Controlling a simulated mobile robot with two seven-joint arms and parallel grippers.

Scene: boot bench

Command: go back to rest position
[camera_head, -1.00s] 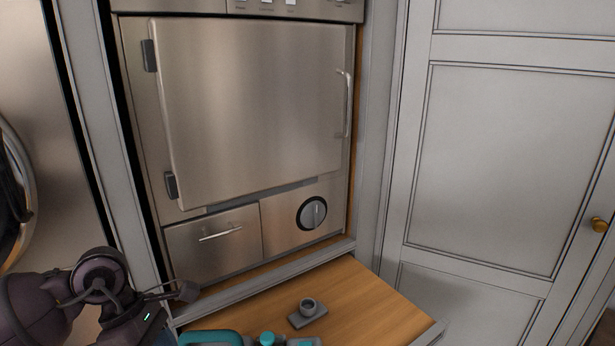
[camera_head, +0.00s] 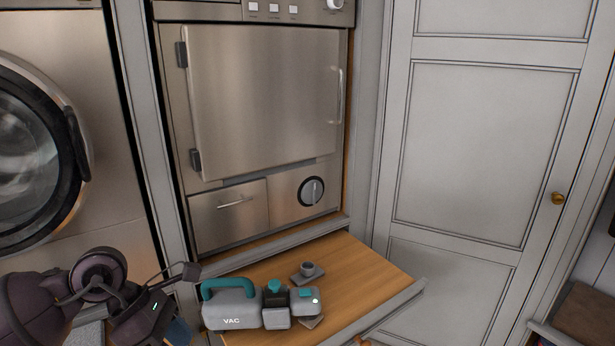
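My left gripper (camera_head: 190,271) is at the lower left, its arm coming in from the left edge. Its fingers are seen small and from the side, so I cannot tell whether they are open or shut. It is above and left of a grey and teal object marked VAC (camera_head: 231,312), with no clear contact. My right gripper is not in view.
The VAC object and small grey and teal pieces (camera_head: 305,298) sit on a wooden pull-out shelf (camera_head: 365,272). A small grey holder (camera_head: 307,272) stands behind them. A steel cabinet (camera_head: 262,100) has its door shut. A round-door washer (camera_head: 30,150) is at left, a grey door (camera_head: 490,150) at right.

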